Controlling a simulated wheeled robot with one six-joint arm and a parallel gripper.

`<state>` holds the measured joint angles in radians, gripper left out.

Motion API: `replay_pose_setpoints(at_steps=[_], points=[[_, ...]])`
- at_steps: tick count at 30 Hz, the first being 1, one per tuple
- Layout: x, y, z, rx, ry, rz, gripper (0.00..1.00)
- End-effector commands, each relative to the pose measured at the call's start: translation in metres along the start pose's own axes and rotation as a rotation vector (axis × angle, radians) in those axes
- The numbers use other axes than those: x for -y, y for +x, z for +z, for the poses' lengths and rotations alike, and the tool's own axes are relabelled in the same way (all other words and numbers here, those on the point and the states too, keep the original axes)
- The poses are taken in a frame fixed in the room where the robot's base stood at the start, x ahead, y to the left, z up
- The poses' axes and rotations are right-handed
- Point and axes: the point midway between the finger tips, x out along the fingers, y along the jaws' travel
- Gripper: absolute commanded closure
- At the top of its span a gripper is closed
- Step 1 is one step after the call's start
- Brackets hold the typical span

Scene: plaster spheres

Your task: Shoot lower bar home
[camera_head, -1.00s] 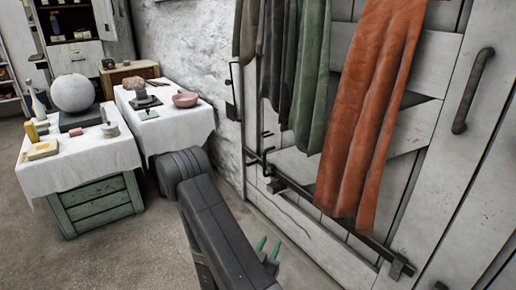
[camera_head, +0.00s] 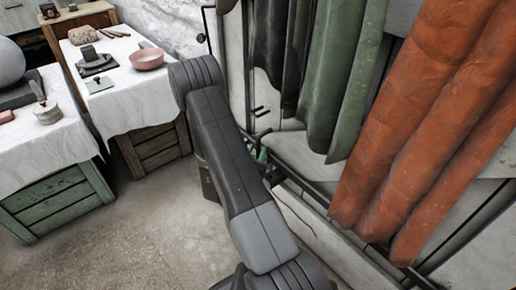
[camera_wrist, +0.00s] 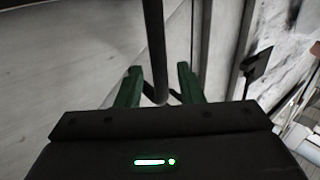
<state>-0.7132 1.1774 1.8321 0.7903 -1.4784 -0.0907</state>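The lower bar (camera_head: 297,182) is a dark metal bar running low along the pale plank door, partly hidden by the hanging cloths and my arm. My gripper (camera_head: 258,152) is at its left part, mostly hidden behind my arm in the head view. In the wrist view my gripper (camera_wrist: 159,70) has its two green fingers apart, with a dark rod (camera_wrist: 153,40) showing between them. I see a gap beside the rod, so the fingers do not look closed on it. Whether this rod is the bar itself or its handle, I cannot tell.
Green cloth (camera_head: 345,75) and orange cloth (camera_head: 430,120) hang in front of the door. A white-covered table (camera_head: 130,95) with a pink bowl (camera_head: 147,59) stands left of my arm. A dark bracket (camera_wrist: 257,63) shows at right in the wrist view. Open floor (camera_head: 150,235) lies at lower left.

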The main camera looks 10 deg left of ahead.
Motion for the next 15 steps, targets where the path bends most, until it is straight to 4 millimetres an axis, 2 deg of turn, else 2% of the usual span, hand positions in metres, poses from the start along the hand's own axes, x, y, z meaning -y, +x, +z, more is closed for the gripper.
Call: replay_pose_setpoints(at_steps=[3, 6, 15], points=[[-0.001, 0.016, 0.001, -0.001, 0.001, 0.002, 0.66], [0.000, 0.024, 0.001, 0.000, 0.001, 0.000, 0.66], [0.000, 0.028, 0.000, 0.001, -0.001, -0.001, 0.66]])
